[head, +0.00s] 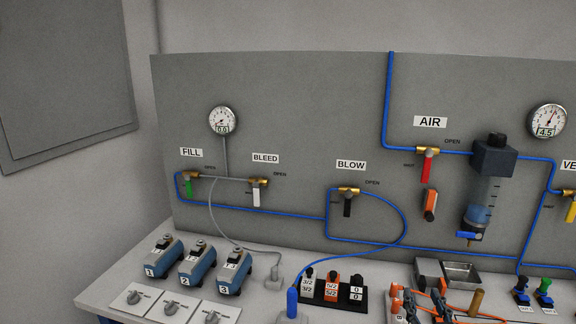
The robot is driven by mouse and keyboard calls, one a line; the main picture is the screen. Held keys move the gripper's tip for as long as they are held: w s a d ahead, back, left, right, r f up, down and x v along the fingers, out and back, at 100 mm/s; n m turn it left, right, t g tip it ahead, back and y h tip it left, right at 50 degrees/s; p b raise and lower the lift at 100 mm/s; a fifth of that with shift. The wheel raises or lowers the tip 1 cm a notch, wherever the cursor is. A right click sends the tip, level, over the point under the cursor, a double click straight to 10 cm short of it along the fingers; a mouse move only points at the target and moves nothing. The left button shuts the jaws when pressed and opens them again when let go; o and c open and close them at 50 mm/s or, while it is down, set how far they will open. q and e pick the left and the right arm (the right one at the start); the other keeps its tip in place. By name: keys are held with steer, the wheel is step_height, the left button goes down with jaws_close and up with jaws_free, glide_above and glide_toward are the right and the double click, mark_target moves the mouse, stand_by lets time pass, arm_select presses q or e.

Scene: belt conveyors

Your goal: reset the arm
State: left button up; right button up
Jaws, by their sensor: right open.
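My right gripper (432,303) shows at the bottom edge, right of centre, over the front of the table. Its orange and dark fingers are spread apart, and I see nothing between them. Most of the right arm is below the picture. My left gripper is not in view.
The grey panel (290,110) stands behind the table (115,284), with valves, blue hoses and gauges. Blue numbered units (198,262) stand at left. A black rack (333,289) and a metal tray (463,273) lie close to my right gripper.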

steer(key=s+a+f+n+g+y, duration=0.1)
steer(key=s+a+f+g, duration=0.15)
steer(key=s+f, duration=0.35)
steer(key=s+a+f+n+g+y, duration=0.1)
steer(key=s+a+f+g, duration=0.1)
steer(key=s+f+g, duration=0.45)
steer(key=s+a+f+n+g, duration=0.1)
steer(key=s+f+g, duration=0.2)
steer(key=s+f, duration=0.35)
steer(key=s+a+f+g, duration=0.1)
steer(key=s+f+g, duration=0.15)
steer(key=s, duration=0.75)
step_height(320, 180, down, 25)
steer(key=s+d+f+g, duration=0.2)
steer(key=s+f, duration=1.5)
steer(key=shift+s+d+f, duration=0.25)
steer(key=shift+d+f, duration=0.15)
steer(key=shift+s, duration=0.1)
